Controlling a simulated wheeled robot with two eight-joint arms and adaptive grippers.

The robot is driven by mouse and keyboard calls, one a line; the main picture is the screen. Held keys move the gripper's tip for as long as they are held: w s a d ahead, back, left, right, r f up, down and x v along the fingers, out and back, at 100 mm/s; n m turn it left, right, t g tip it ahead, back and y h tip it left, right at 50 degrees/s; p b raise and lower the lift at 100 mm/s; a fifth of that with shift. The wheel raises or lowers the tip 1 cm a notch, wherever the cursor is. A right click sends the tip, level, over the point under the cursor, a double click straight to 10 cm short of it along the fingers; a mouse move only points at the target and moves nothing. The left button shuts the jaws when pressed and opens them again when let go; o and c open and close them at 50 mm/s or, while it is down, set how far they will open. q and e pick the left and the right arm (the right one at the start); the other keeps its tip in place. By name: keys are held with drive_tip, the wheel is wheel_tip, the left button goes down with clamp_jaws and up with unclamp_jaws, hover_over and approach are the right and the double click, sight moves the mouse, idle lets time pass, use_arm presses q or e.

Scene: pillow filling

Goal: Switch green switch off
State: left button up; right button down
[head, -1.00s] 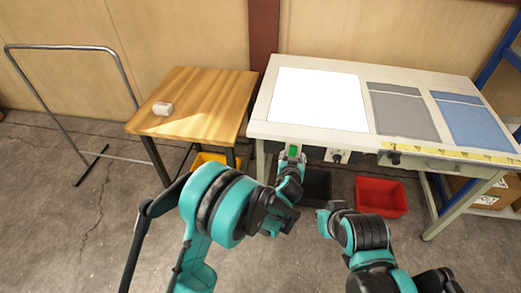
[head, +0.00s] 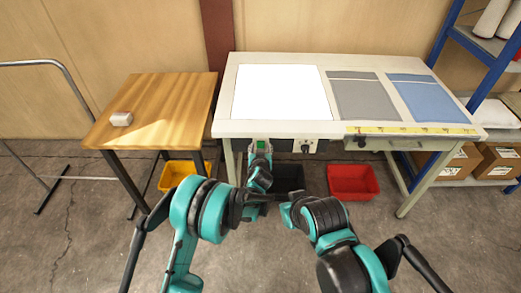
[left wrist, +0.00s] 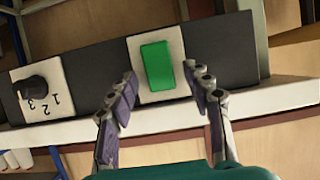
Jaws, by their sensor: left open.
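The green switch (left wrist: 157,66) is a green rocker on a white plate, set in the dark panel (left wrist: 90,80) under the white table's edge. It also shows in the head view (head: 261,145), at the front edge of that table. My left gripper (left wrist: 162,80) is open and empty, with its fingertips close to the white plate, one on each side of the green rocker. In the head view my left gripper (head: 260,153) is right at the switch. Contact cannot be made out. My right arm is bent at lower centre, and its gripper does not show.
A black numbered knob (left wrist: 33,90) sits beside the switch on the same panel. The white table (head: 222,120) bears a white sheet, grey and blue cloths and a yellow ruler. Red (head: 352,182) and yellow (head: 177,174) bins stand on the floor. A wooden table (head: 170,110) is at left.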

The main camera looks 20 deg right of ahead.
use_arm(q)
clamp_jaws()
drive_tip(key=shift+s+a+f+t+h, duration=0.1)
drive_tip(key=shift+f+t+h, duration=0.2)
drive_tip(key=shift+t, duration=0.75)
drive_tip(key=shift+s+a+f+t+h, duration=0.1)
drive_tip(key=shift+f+t+h, duration=0.2)
drive_tip(key=shift+t, duration=0.75)
unclamp_jaws()
drive_tip(key=shift+d, duration=0.1)
